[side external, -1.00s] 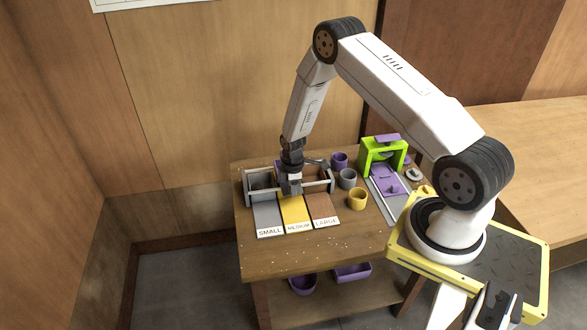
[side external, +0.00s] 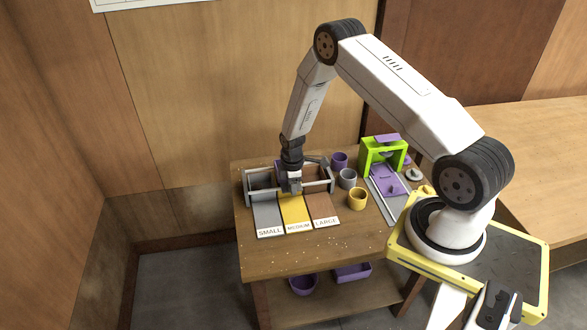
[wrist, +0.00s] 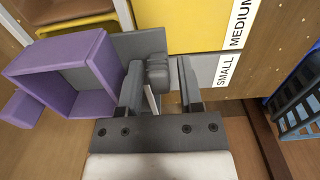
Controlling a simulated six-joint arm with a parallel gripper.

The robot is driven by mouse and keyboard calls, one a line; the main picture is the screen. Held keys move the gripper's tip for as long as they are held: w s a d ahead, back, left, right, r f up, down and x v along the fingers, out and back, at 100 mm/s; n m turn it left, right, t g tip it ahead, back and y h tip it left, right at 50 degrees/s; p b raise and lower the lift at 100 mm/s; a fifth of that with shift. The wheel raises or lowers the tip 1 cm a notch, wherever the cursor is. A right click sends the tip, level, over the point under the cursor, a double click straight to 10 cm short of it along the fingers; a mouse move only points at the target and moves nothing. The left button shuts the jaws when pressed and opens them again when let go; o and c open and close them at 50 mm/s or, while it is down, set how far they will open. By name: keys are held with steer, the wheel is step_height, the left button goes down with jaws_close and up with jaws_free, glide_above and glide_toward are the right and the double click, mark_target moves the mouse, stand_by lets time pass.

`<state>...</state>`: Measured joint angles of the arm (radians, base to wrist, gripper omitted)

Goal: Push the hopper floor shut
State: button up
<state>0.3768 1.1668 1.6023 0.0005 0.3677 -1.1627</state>
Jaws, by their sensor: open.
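The hopper is an open purple box frame (wrist: 62,78) at the left of the wrist view. A grey plate, which looks like its floor (wrist: 138,44), sticks out past the box wall on the right, with a grey knob (wrist: 158,72) near its outer part. My gripper (wrist: 160,92) is open, with one finger on each side of the knob; I cannot tell whether they touch it. In the side view my gripper (side external: 294,187) is low over the sorting rack and hides most of the hopper.
The grey-framed rack (side external: 326,186) has lanes labelled SMALL, MEDIUM and LARGE. Several cups, including a yellow one (side external: 357,199), stand to its right. A lime-green press-like station (side external: 384,156) is at the back right. The table front (side external: 320,255) is mostly clear.

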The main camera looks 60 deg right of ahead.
steer(key=shift+s+r, duration=0.1)
steer(key=shift+r, duration=1.85)
steer(key=shift+a+r, duration=0.25)
steer(key=shift+r, duration=0.25)
steer(key=s+a+r+m+t, duration=0.1)
steer(key=s+a+r+m, duration=0.1)
steer(key=a+r, duration=0.4)
steer(key=s+a+r+m, duration=0.2)
steer(key=a+r, duration=0.1)
steer(key=r, duration=0.5)
steer(key=s+a+r+m+t, duration=0.1)
steer(key=s+a+r+m, duration=0.4)
steer(key=s, duration=0.5)
steer(key=shift+a+r+t, duration=0.3)
steer(key=shift+a+r, duration=0.75)
steer(key=shift+a, duration=0.05)
